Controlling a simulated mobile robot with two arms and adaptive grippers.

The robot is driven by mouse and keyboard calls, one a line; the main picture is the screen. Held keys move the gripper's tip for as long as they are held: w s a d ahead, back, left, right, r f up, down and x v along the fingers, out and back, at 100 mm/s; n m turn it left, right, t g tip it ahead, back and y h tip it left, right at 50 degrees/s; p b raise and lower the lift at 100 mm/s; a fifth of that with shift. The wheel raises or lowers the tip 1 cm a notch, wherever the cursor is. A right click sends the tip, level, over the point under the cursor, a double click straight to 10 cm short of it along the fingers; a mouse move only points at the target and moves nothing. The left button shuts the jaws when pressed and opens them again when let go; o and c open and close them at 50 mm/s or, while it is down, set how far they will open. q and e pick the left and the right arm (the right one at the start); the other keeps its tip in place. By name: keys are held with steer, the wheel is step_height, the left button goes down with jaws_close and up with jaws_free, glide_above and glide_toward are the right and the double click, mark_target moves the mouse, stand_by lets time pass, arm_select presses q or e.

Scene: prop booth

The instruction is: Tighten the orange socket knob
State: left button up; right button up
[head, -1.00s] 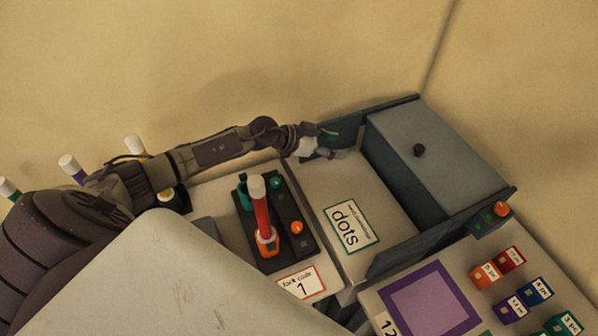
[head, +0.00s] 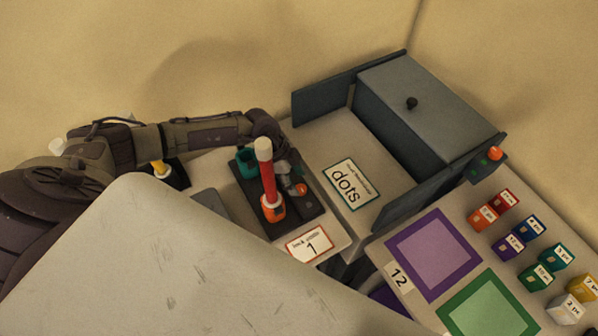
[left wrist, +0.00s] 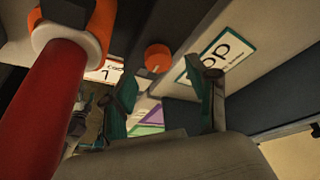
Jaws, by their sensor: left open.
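The orange knob (head: 301,189) sits on a dark base plate (head: 310,207), partly covered by my gripper in the head view. It shows whole in the left wrist view (left wrist: 158,58). The orange socket (head: 272,209) on the same plate holds an upright red stick (head: 267,177) with a pale tip. A teal socket (head: 246,161) stands behind it. My left gripper (head: 291,184) is open beside the knob; in the left wrist view (left wrist: 168,84) the knob appears just beyond the gap between its fingers. Contact cannot be told. My right gripper is not in view.
A "rack code 1" card (head: 310,243) lies in front of the plate. Colored mats and blocks are at the right.

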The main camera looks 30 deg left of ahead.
mark_target(301, 188)
arm_select(q)
steer(key=shift+x, duration=1.55)
steer(key=shift+s, duration=0.1)
steer(key=shift+c, duration=0.4)
jaws_close()
